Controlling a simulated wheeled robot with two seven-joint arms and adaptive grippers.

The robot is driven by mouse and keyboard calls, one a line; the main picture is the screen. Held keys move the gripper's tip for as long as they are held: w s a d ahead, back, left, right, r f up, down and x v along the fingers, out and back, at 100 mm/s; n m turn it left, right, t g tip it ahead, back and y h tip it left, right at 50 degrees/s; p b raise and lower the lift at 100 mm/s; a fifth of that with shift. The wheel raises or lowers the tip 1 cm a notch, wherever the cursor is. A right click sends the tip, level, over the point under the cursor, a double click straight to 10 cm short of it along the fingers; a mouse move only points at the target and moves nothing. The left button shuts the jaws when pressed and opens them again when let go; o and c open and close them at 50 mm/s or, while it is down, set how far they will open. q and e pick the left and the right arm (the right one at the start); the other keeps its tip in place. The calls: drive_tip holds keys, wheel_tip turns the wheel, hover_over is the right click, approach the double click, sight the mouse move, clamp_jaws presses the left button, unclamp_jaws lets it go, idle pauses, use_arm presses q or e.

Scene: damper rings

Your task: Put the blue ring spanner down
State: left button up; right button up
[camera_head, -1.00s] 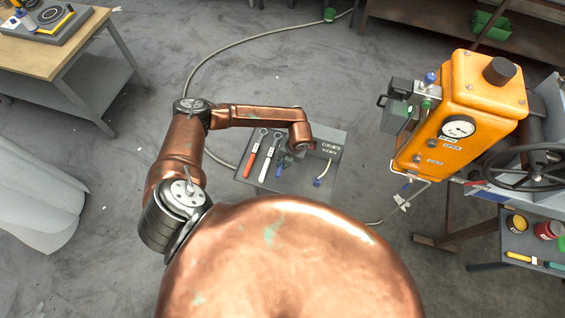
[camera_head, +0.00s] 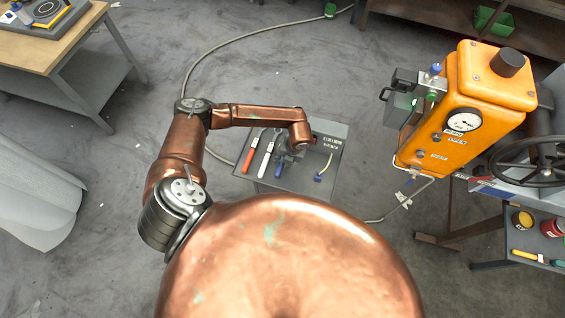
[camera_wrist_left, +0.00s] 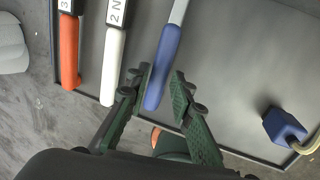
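The blue ring spanner (camera_wrist_left: 164,60) lies on the grey tray (camera_wrist_left: 225,75), its blue handle pointing down in the left wrist view. In the head view its handle (camera_head: 278,169) shows beside my left gripper (camera_head: 288,157), and its far end is hidden. In the left wrist view, the fingers of my left gripper (camera_wrist_left: 161,84) stand apart on either side of the handle. A gap shows between the handle and the right finger; the left finger is close to it, and I cannot tell whether they touch. My right gripper is not in view.
A white-handled spanner (camera_wrist_left: 113,60) and a red-handled one (camera_wrist_left: 69,50) lie to the left. A blue block with a cable (camera_wrist_left: 284,126) is at the right of the tray. An orange machine with a gauge (camera_head: 470,110) stands right of the tray.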

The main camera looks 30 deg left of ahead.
use_arm(q)
drive_tip(key=shift+o, duration=0.3)
drive_tip(key=o, duration=0.5)
drive_tip(key=shift+r, duration=0.1)
drive_tip(key=v, duration=1.2)
idle(0.6)
